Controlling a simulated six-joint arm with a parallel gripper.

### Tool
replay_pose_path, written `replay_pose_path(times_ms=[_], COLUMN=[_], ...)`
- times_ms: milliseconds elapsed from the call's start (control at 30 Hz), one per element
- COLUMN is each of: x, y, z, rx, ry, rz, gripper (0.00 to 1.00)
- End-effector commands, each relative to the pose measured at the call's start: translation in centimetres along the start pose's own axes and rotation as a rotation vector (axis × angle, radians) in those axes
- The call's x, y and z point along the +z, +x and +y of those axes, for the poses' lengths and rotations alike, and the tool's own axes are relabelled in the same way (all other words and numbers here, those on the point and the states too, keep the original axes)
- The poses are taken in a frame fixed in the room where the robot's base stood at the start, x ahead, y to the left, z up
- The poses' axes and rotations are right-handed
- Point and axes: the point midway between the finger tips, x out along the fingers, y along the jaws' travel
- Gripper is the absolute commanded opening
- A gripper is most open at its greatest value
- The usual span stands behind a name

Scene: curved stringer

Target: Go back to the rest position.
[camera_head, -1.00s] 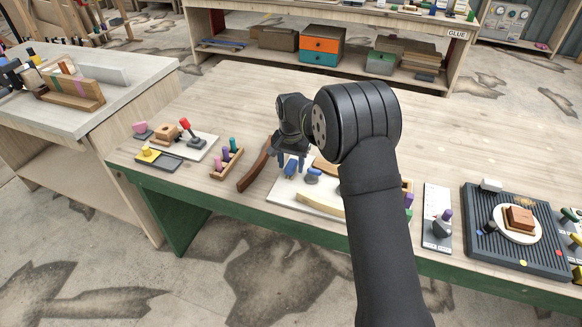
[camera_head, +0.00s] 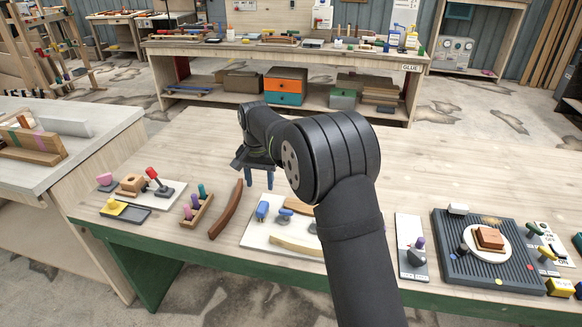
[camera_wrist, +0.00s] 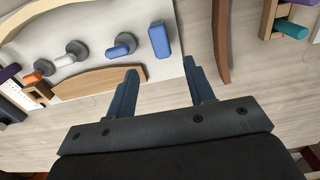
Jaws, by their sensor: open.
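My gripper (camera_head: 259,177) is above the wooden table (camera_head: 430,165) in the head view, just behind the white board and right of a curved brown wooden strip (camera_head: 228,210). In the wrist view my gripper (camera_wrist: 160,82) shows two dark blue fingers standing apart, with nothing between them. The white board (camera_head: 258,236) carries blue pieces (camera_head: 262,211) and a pale curved strip (camera_head: 296,245). In the wrist view the brown strip (camera_wrist: 221,40) lies beyond the right finger. My arm hides part of the board in the head view.
Left on the table are a small rack of coloured pegs (camera_head: 197,210), a joystick board (camera_head: 168,190) and a yellow-knobbed tray (camera_head: 125,211). A dark ribbed plate (camera_head: 462,265) is at the right. A shelf bench (camera_head: 330,102) stands behind. The table's back is clear.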

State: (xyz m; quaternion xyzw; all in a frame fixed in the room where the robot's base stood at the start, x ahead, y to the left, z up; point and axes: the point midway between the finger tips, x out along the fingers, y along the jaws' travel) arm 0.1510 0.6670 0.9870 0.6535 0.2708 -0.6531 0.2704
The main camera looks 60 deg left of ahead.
Motion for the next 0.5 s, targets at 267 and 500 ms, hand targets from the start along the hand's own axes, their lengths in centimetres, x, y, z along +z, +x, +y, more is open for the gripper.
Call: replay_pose_path(times_ms=[267, 500], x=[0.0, 0.1], y=[3.3, 8.2], z=[0.0, 0.1], rx=[0.002, 0.002], ry=[0.000, 0.000], rz=[-0.003, -0.003], gripper=[0.49, 0.49])
